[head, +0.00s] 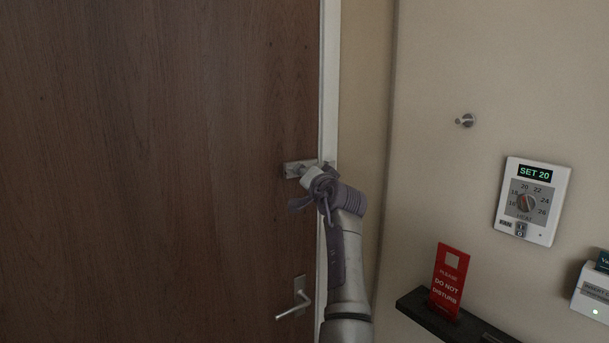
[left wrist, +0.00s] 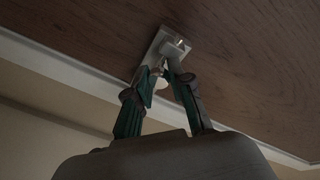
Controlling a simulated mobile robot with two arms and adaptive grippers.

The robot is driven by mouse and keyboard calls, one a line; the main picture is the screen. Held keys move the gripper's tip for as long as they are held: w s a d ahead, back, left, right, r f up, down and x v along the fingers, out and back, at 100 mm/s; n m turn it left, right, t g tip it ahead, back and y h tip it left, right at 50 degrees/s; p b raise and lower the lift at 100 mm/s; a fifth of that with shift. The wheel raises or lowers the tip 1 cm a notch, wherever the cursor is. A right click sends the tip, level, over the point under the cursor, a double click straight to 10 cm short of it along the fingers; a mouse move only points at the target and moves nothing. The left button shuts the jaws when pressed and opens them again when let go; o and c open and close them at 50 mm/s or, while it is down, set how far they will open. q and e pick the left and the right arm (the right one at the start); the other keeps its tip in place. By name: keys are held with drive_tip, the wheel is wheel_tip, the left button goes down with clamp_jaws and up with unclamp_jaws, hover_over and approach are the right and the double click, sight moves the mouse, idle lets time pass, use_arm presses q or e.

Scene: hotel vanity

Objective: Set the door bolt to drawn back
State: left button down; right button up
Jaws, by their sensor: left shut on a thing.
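The door bolt (head: 291,169) is a small pale metal fitting near the right edge of the brown wooden door (head: 160,150). In the left wrist view its metal plate (left wrist: 149,57) lies along the wood close to the white frame. My left gripper (head: 307,177) is at the bolt, covering its right part in the head view. In the left wrist view the fingertips (left wrist: 165,74) are closed on the bolt's small knob, which they mostly hide. How far the bolt is slid cannot be told. My right gripper is not in view.
A lever handle (head: 297,303) sits below the bolt. The white door frame (head: 329,60) runs just right of it. On the right wall are a hook (head: 466,120), a thermostat (head: 532,201) and a dark shelf (head: 420,306) with a red do-not-disturb sign (head: 449,279).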

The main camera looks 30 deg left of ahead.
use_arm(q)
drive_tip(key=shift+a+f, duration=0.15)
drive_tip(key=shift+a, duration=0.15)
drive_tip(key=c, duration=1)
unclamp_jaws()
drive_tip(key=shift+a, duration=0.25)
drive_tip(key=shift+c, duration=0.2)
wheel_tip(320, 180, up, 10)
drive_tip(key=shift+d+r, duration=0.1)
drive_tip(key=shift+r, duration=0.05)
drive_tip(key=shift+w, duration=0.1)
